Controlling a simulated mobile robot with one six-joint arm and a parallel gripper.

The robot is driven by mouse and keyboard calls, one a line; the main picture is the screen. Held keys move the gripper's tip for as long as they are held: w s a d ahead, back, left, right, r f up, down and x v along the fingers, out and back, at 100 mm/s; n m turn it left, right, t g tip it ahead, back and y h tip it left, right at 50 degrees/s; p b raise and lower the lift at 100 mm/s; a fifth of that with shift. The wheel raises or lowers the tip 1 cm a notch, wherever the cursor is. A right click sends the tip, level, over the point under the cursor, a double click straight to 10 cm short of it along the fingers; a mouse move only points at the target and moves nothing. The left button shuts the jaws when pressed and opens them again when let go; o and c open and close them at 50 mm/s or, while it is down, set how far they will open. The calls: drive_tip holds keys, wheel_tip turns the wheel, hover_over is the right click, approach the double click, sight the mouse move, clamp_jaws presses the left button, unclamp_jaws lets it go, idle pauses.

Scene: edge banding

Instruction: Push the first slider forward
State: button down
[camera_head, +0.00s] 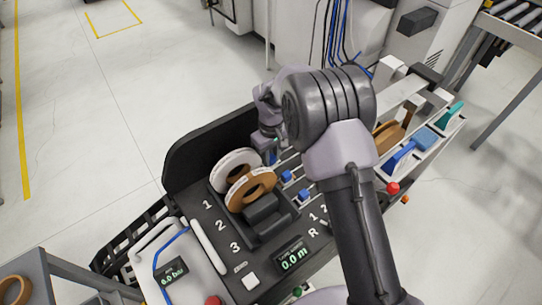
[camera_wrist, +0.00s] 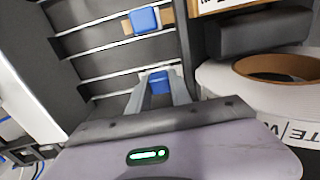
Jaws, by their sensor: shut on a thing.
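Small blue sliders sit on pale rails on the dark panel of the machine. My gripper (camera_wrist: 158,88) is shut on the nearest blue slider (camera_wrist: 158,78) in the wrist view, with one finger on each side of it. In the head view my gripper (camera_head: 272,156) is low at the far end of the slider row, behind the rolls, and largely hides the slider it holds. A second blue slider (camera_head: 287,176) and a third one (camera_head: 304,194) stand nearer the camera; one of the others also shows in the wrist view (camera_wrist: 145,20).
A white tape roll (camera_head: 228,160) and a brown roll (camera_head: 250,190) stand close left of my gripper, beside printed numbers 1, 2, 3. A display (camera_head: 291,255) reads 0.0 m. A red knob (camera_head: 393,188) and blue part (camera_head: 425,140) are at right.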

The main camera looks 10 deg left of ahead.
idle(0.7)
drive_tip(key=w+d+p, duration=0.1)
drive_tip(key=w+d, duration=0.5)
drive_tip(key=w, duration=0.1)
drive_tip(key=shift+d+p, duration=0.1)
drive_tip(key=shift+p, duration=0.3)
drive_tip(key=c, duration=1.6)
unclamp_jaws()
drive_tip(key=shift+o, duration=0.8)
drive_tip(key=shift+w+d, duration=0.1)
drive_tip(key=shift+w, duration=0.05)
